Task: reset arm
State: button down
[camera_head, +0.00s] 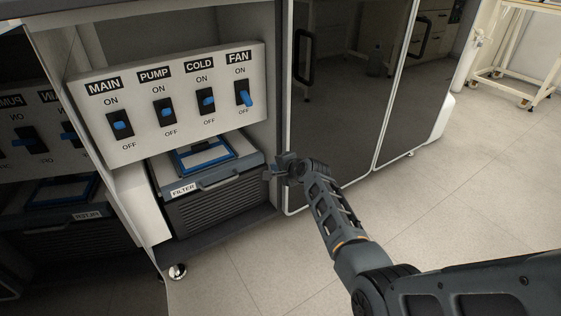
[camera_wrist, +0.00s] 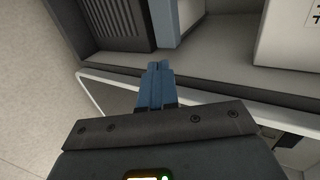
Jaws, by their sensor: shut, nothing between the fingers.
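My gripper (camera_head: 283,168) is at the end of my dark arm, in front of the cabinet's lower right edge, right of the filter drawer. In the wrist view its blue-grey fingers (camera_wrist: 156,86) are together with nothing between them. Behind it stands a white switch panel (camera_head: 180,92) with four labelled switches. The MAIN switch (camera_head: 121,124), PUMP switch (camera_head: 164,110) and COLD switch (camera_head: 207,99) show blue levers near mid-height. The FAN switch (camera_head: 244,95) has its blue lever sticking out downward toward OFF.
The filter drawer (camera_head: 232,177) with a blue-framed filter (camera_head: 204,156) sits below the panel. Dark glass doors (camera_head: 350,90) stand to the right. A white cart (camera_head: 520,60) is at the far right. The floor (camera_head: 235,270) in front is clear.

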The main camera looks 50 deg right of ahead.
jog(key=shift+p+v, duration=0.3)
jog(key=shift+v, duration=0.85)
jog(key=s+a+f+n, duration=0.1)
jog(key=s+a+n, duration=0.4)
jog(key=s, duration=0.4)
jog(key=s+a+f+n, duration=0.1)
jog(key=s+a+n, duration=0.1)
jog(key=s+a, duration=0.6)
jog(key=s+a+f+n, duration=0.1)
jog(key=s+a+n, duration=0.35)
jog(key=s, duration=0.65)
jog(key=s+a+r+n+t+y, duration=0.25)
jog(key=s+a+r+n, duration=0.45)
jog(key=s+a+r, duration=0.45)
jog(key=s+a+r+n, duration=0.2)
jog(key=s+r+n, duration=0.1)
jog(key=s+r, duration=0.6)
notch_tip(320, 180, up, 22)
jog(key=w+p, duration=0.1)
jog(key=p, duration=2)
jog(key=shift+w+a+t+y, duration=0.15)
jog(key=shift+w+t+y, duration=0.05)
jog(key=shift+t+y, duration=0.2)
